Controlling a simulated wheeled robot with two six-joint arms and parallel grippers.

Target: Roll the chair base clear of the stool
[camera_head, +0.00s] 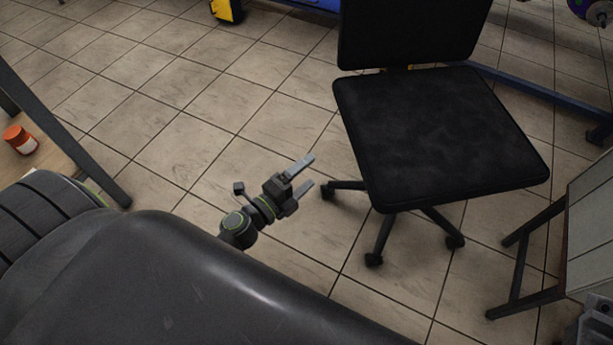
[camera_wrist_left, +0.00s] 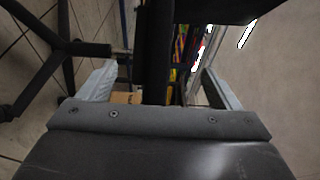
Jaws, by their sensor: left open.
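The black office chair (camera_head: 440,135) stands on the tiled floor with its seat turned at an angle. Its dark wheeled base (camera_head: 385,235) shows partly under the seat. I cannot tell the exact gap to the post. A dark-legged piece with a pale top (camera_head: 590,225), possibly the stool, stands right of the chair.
A wooden table (camera_head: 15,165) with an orange jar (camera_head: 18,138) stands at the left. A blue metal bar (camera_head: 535,88) runs behind the chair. Open tiled floor lies left of and behind my left gripper.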

